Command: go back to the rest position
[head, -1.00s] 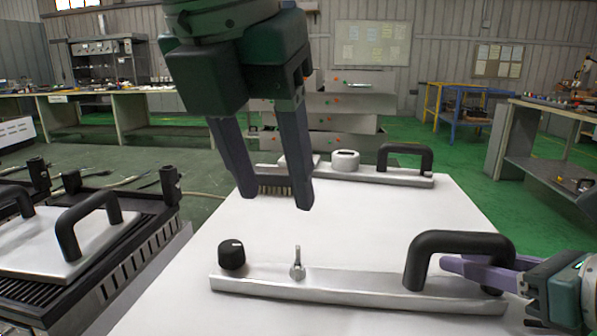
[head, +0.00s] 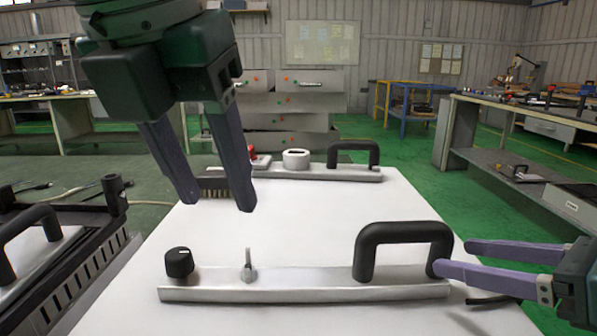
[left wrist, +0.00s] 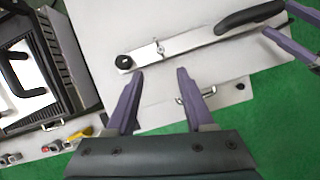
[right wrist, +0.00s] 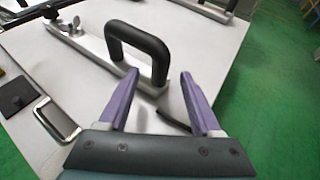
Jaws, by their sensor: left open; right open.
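My left gripper (head: 220,200) is open and empty, raised above the white table (head: 330,225) with its fingers pointing down. In the left wrist view its fingers (left wrist: 156,85) are spread with nothing between them. My right gripper (head: 452,258) is open at the table's right edge, beside the black handle (head: 405,233) of the near metal bar (head: 300,287). In the right wrist view its fingers (right wrist: 155,95) are apart; the handle (right wrist: 140,45) stands just beyond them, and I cannot tell whether they touch it.
The near bar carries a black knob (head: 179,262) and a small metal lever (head: 249,266). A second bar (head: 330,174) with a black handle (head: 353,152) lies at the far edge, near a brush (head: 214,188). A black grill (head: 75,265) stands left. The table's middle is clear.

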